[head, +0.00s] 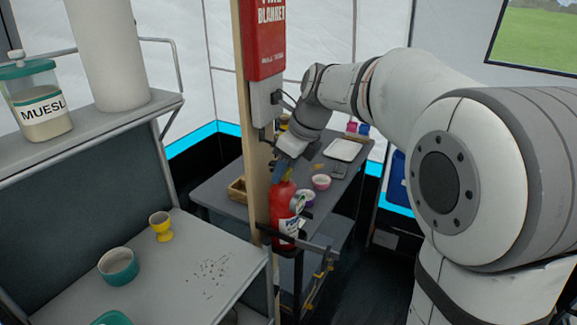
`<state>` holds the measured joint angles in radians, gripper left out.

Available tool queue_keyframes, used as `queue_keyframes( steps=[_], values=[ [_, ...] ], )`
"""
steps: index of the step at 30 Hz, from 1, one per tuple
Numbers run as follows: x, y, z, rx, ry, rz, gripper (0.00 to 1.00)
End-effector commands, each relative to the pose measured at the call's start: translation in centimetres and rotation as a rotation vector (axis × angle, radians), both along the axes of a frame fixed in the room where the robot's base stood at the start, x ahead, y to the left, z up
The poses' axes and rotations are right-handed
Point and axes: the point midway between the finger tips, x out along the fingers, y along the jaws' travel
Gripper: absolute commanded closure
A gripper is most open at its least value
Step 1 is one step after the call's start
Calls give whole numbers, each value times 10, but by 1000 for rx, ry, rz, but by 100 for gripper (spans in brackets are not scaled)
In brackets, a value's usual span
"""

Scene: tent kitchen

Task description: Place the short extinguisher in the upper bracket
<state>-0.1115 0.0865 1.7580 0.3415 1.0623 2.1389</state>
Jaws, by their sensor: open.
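A red extinguisher (284,212) with a white label stands upright against the wooden post (256,150) in the head view. Its base is at a black bracket (287,243) fixed near the post; I cannot tell whether this is the upper bracket. My gripper (283,171) is right above the extinguisher, at its top, with the fingers pointing down. It is open, but the fingers are small and partly hidden, so contact cannot be told. A black and yellow fitting (323,270) shows lower right of the extinguisher.
A red fire blanket case (265,45) hangs high on the post. Behind it, a grey table (225,186) holds bowls and a white tray (344,150). A muesli jar (40,105) stands on the shelf.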

Motion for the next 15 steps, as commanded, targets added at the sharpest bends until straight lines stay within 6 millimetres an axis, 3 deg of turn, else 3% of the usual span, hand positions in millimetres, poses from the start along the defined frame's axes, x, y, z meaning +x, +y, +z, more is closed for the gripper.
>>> queue_keyframes(
  steps=[7,11,13,15],
  values=[
    [-1,-1,6,1,-1,1,53],
    [-4,-6,24,1,-4,0,53],
    [-9,-14,33,1,-2,-3,53],
    [-19,-30,29,0,-1,-6,53]
  ],
)
